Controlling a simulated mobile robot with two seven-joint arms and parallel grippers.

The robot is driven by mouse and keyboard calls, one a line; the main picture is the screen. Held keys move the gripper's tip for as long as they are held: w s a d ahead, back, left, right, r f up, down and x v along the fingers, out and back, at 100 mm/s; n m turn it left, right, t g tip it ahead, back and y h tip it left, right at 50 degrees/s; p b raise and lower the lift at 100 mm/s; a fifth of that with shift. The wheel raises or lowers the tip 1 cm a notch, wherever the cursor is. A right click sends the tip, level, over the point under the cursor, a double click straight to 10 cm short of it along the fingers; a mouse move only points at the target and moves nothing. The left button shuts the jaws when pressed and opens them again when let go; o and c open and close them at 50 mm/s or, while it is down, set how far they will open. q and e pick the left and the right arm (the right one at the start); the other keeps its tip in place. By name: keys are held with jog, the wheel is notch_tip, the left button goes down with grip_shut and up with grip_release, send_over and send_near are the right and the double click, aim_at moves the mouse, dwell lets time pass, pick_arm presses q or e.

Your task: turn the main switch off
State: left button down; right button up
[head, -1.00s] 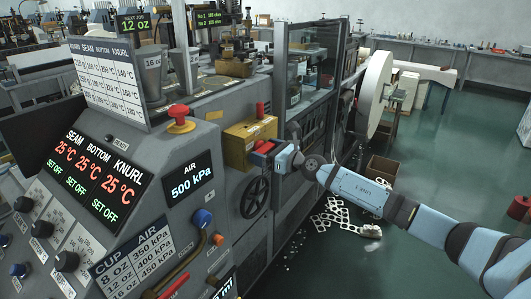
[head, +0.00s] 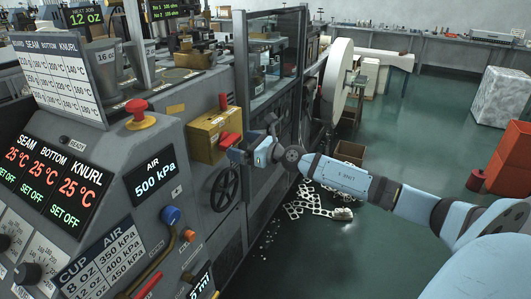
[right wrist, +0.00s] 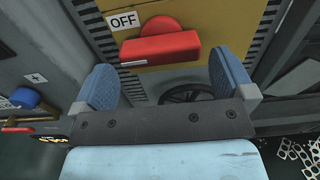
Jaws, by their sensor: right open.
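The main switch is a yellow box (head: 205,135) on the machine's side with a red handle (head: 230,140). In the right wrist view the red handle (right wrist: 160,48) lies crosswise just below a white "OFF" label (right wrist: 123,20) on the yellow plate (right wrist: 235,20). My right gripper (head: 240,154) is at the front of the box. In the right wrist view its blue-padded fingers (right wrist: 165,75) are spread wide, one on each side of the handle, not closed on it. I cannot tell if they touch it. My left gripper is out of view.
A black handwheel (head: 225,188) sits just below the switch box. A red emergency button (head: 137,112) and lit temperature displays (head: 50,180) are on the panel at left. Punched scrap (head: 310,200) lies on the floor. The green floor at right is mostly open.

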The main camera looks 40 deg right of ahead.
pick_arm(q)
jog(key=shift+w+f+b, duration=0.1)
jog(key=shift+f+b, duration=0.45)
jog(key=shift+b, duration=0.8)
pick_arm(e)
jog(key=v, duration=0.9)
jog(key=shift+s, duration=0.35)
jog(key=shift+d, duration=0.15)
